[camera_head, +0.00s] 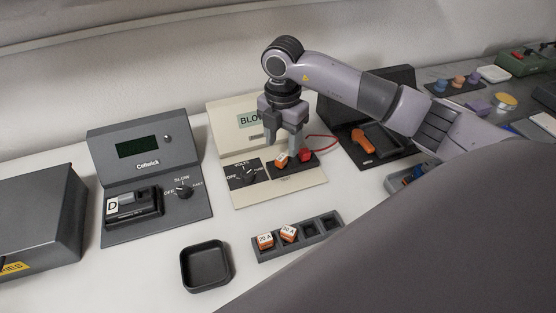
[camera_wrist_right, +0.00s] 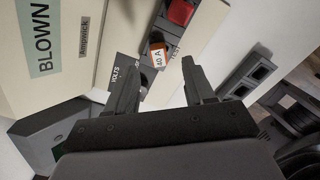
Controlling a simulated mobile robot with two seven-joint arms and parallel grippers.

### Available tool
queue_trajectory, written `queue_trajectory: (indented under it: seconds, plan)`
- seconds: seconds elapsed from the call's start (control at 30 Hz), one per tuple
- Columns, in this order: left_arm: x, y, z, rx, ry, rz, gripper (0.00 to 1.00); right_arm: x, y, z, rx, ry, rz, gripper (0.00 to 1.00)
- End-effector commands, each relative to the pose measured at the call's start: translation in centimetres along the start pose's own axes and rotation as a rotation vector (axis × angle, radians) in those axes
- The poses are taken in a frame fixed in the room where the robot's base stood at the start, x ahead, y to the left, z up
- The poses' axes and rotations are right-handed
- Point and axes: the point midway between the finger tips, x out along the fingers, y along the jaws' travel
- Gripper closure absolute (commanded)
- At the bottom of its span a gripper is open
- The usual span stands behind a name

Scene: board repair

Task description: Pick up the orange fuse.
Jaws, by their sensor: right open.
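An orange fuse with a white "40 A" label (camera_head: 281,160) sits in the dark socket strip of the cream tester (camera_head: 283,199), beside a red block (camera_head: 305,154). In the right wrist view the "40 A" fuse (camera_wrist_right: 159,57) lies just beyond the space between my fingertips, apart from them. My right gripper (camera_head: 286,145) is open and empty above the strip. Two more orange fuses with white tops, "20 A" (camera_head: 265,241) and "30 A" (camera_head: 288,233), sit in a dark slotted rack (camera_head: 297,238). My left gripper is out of view.
The tester's sign (camera_wrist_right: 42,42) reads "BLOWN". A knob (camera_head: 249,173) is left of the fuse, and a red wire runs behind. An empty black tray (camera_head: 206,266) stands left of the rack. A dark Cellwick device (camera_head: 143,148) is further left. White table between them is clear.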

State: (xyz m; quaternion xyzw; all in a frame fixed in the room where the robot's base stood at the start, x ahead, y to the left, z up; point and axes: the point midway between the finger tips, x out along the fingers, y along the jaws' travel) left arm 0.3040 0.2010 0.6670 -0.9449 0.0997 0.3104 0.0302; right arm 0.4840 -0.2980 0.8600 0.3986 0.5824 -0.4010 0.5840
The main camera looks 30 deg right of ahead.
Motion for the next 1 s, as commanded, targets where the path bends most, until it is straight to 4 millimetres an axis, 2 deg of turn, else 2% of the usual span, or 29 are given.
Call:
queue_trajectory:
  seconds: [0.2,0.3,0.57,0.73,1.0]
  plan:
    - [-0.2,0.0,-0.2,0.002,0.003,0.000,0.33,3.4,0.1,-0.1,-0.003,0.004,-0.002,0.47]
    - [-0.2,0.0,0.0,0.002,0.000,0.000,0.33,4.3,0.1,0.0,-0.003,0.003,0.000,0.47]
    - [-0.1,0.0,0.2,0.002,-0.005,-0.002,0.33,4.6,0.1,0.0,-0.004,0.003,0.002,0.47]
    - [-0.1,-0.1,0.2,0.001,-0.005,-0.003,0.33,4.6,0.1,0.0,-0.005,0.003,0.002,0.99]
    - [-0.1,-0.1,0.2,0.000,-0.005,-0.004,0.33,4.6,0.1,-0.1,-0.005,0.004,0.003,1.00]
